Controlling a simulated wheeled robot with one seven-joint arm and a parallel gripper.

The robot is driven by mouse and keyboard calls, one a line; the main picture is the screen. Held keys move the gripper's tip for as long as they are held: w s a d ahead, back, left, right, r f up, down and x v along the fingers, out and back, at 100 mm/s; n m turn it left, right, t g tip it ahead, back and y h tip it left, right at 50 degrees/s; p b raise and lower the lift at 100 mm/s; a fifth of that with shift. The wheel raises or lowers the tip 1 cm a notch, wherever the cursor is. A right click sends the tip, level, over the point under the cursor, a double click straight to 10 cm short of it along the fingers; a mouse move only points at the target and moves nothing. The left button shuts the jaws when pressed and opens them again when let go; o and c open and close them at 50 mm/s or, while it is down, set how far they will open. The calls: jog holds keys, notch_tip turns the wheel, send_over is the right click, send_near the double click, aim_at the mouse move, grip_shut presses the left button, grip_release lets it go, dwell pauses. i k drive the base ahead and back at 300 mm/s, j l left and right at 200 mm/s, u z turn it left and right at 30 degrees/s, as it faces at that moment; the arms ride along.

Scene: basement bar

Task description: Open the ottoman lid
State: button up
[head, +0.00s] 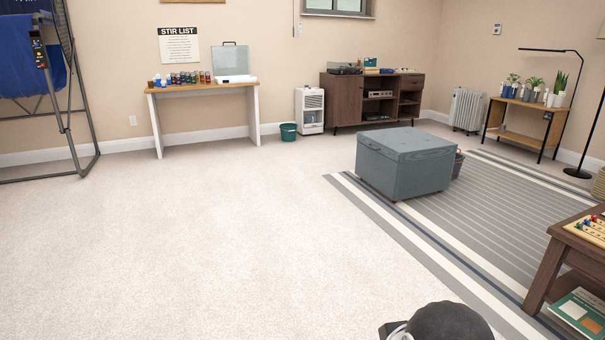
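The ottoman (404,175) is a blue-grey box on the striped rug, right of centre in the head view and some distance ahead of me. Its lid (408,142) lies flat and looks shut. The front and left faces of the ottoman show; its back is hidden. My gripper does not show. A dark rounded part at the bottom edge looks like part of my own arm.
Open carpet (200,230) lies ahead and to the left. The striped rug (490,215) spreads under the ottoman. A basket (458,163) stands close at the ottoman's right. A wooden table (545,270) with a board game is at the right edge.

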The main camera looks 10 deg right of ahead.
aim_at(403, 145)
jog(key=i+z, duration=0.3)
jog(key=i, duration=5.1)
jog(key=j+u, duration=0.05)
jog(key=j, duration=0.15)
